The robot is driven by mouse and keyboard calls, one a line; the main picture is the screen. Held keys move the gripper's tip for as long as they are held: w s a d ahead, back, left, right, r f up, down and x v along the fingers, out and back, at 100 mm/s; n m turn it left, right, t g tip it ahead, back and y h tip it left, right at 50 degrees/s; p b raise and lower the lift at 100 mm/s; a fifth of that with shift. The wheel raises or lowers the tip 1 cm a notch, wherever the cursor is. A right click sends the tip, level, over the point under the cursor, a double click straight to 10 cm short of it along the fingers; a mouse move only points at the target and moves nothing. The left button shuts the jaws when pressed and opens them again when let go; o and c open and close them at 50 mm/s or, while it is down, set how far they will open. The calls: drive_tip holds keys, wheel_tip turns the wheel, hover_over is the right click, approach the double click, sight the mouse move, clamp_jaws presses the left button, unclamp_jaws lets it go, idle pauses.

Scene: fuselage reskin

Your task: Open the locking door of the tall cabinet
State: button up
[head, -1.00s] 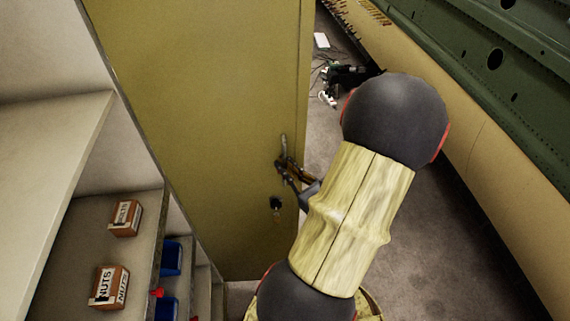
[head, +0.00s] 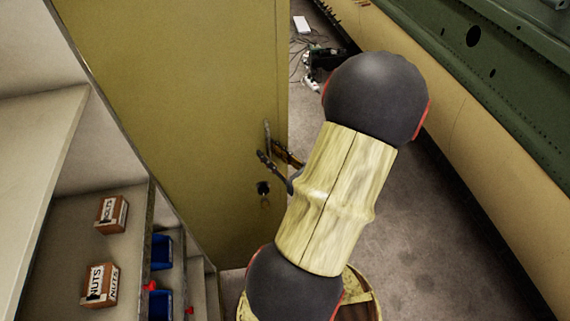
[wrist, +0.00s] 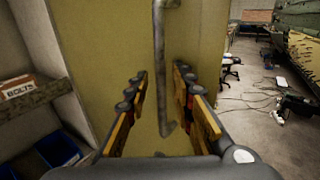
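The tall cabinet's yellow door (head: 175,110) fills the middle of the head view and looks shut. Its grey vertical bar handle (head: 267,132) is near the right edge, with a dark lock and hanging key (head: 263,189) below. My gripper (head: 271,150) is at the handle's lower part, fingers spread. In the wrist view my gripper (wrist: 161,76) is open, and the handle (wrist: 161,70) shows between its two fingers, touching neither as far as I can see. My arm hides part of the area right of the door.
Open shelves on the left hold a nuts box (head: 99,285), a bolts box (head: 111,214) and blue bins (head: 160,252). A green and tan fuselage panel (head: 480,110) runs along the right. Cables and tools (head: 318,68) lie on the floor behind. Grey floor (head: 420,230) between is clear.

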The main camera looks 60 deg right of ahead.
drive_tip(key=v, duration=1.1)
drive_tip(key=shift+s, duration=0.25)
idle(0.6)
